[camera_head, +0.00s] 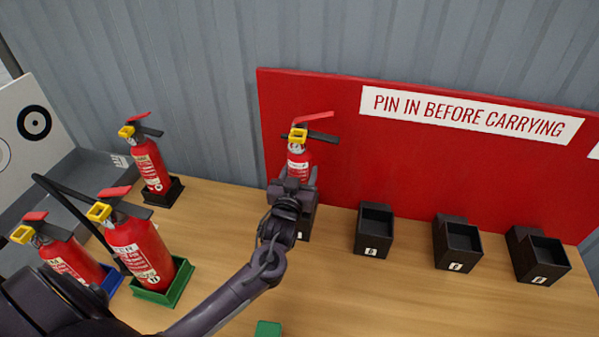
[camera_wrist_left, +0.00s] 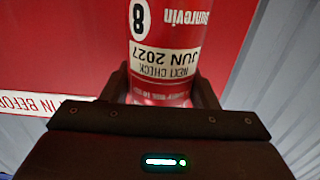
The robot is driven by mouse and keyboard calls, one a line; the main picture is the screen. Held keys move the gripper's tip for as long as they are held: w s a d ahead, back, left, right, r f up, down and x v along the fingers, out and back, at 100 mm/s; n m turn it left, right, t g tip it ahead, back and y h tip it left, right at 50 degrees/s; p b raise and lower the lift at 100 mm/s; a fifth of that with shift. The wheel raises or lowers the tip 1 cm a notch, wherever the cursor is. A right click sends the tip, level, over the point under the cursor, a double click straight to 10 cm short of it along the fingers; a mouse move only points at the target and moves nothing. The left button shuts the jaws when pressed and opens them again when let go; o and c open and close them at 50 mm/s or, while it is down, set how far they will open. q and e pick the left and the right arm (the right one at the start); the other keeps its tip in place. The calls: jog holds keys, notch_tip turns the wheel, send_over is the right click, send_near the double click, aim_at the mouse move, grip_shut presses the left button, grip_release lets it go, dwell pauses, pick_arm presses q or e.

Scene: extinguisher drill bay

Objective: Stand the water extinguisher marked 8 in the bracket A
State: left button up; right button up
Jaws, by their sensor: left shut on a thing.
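The red water extinguisher marked 8 (camera_head: 299,160) stands roughly upright against the red board, with a yellow collar and a red and black handle on top. In the left wrist view its label (camera_wrist_left: 168,50) appears upside down and reads 8. My left gripper (camera_head: 293,187) is shut around its body. Below it is a black bracket (camera_head: 307,222), the leftmost of a row, mostly hidden by my gripper and arm. I cannot tell whether the extinguisher's base is inside it. I cannot read the bracket letters, so A is not identified. My right gripper is not in view.
Three empty black brackets (camera_head: 375,228) (camera_head: 458,243) (camera_head: 538,256) stand to the right. Other extinguishers stand at left, in black (camera_head: 165,193), green (camera_head: 165,291) and blue holders. A small green block (camera_head: 268,329) is at the front edge. The wooden table (camera_head: 400,300) is clear at front right.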

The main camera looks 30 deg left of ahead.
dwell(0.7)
pick_arm(q)
jog(key=shift+f+b, duration=0.85)
jog(key=shift+f, duration=0.15)
dwell(0.3)
jog(key=shift+w+f+b, duration=0.1)
jog(key=shift+f+b, duration=0.85)
jog(key=shift+f, duration=0.55)
dwell(0.4)
dwell(0.4)
jog(key=o, duration=1.6)
jog(key=shift+c, duration=0.2)
jog(key=shift+s+f, duration=0.2)
jog(key=shift+f, duration=0.2)
jog(key=b+v, duration=0.1)
jog(key=v, duration=0.6)
jog(key=shift+s+r, duration=0.3)
